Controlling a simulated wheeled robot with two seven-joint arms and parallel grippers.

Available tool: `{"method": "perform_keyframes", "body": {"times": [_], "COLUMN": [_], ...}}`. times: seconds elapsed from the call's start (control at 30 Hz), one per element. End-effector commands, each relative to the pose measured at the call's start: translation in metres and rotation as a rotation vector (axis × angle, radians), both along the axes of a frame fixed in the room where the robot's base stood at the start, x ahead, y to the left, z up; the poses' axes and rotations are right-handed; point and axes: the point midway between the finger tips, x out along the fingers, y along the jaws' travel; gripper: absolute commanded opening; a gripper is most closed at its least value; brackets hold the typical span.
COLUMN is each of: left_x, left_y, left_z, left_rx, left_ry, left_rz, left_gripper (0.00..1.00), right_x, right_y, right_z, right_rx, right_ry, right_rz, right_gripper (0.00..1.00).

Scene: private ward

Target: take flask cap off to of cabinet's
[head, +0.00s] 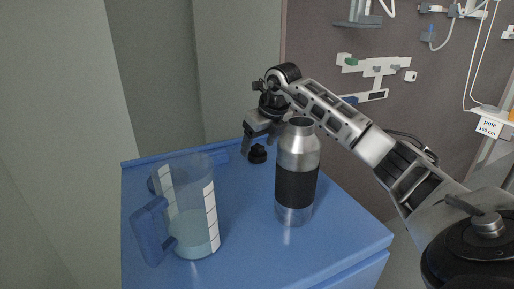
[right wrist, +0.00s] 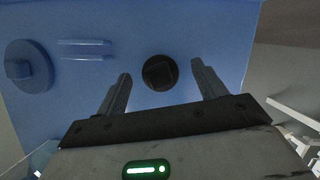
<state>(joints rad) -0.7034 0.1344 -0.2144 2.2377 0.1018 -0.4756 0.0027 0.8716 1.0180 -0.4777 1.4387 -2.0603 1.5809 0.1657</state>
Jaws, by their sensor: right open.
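The small black flask cap (head: 258,153) lies on the blue cabinet top (head: 250,215), behind and left of the flask. The steel flask (head: 297,155) with a black band stands upright and uncapped on the same top. My right gripper (head: 261,139) is open just above the cap and points down. In the right wrist view the cap (right wrist: 160,72) shows between the two spread fingers, with clear space on both sides. Whether the fingertips reach down to the cap's height I cannot tell. My left gripper is not in view.
A clear measuring jug (head: 185,215) with a blue handle stands at the front left of the top. A round blue piece with a square knob (right wrist: 30,66) lies left of the cap in the right wrist view. The top's front right is clear.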

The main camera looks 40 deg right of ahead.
Motion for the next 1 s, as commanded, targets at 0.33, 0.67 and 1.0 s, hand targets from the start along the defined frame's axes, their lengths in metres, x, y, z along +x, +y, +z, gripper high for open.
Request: {"method": "perform_keyframes", "body": {"times": [0.33,0.67,1.0], "left_x": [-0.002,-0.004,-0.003], "left_y": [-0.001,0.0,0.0], "left_z": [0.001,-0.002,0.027], "left_rx": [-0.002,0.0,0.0], "left_ry": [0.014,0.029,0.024], "left_rz": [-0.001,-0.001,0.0], "left_gripper": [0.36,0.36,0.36], "right_x": [-0.032,-0.049,-0.05], "right_y": [0.0,0.0,0.0], "right_z": [0.083,0.123,0.151], "right_rx": [-0.002,0.0,0.0], "right_ry": [-0.006,-0.003,-0.002], "right_rz": [0.0,0.001,0.001], "right_gripper": [0.7,0.7,0.7]}}
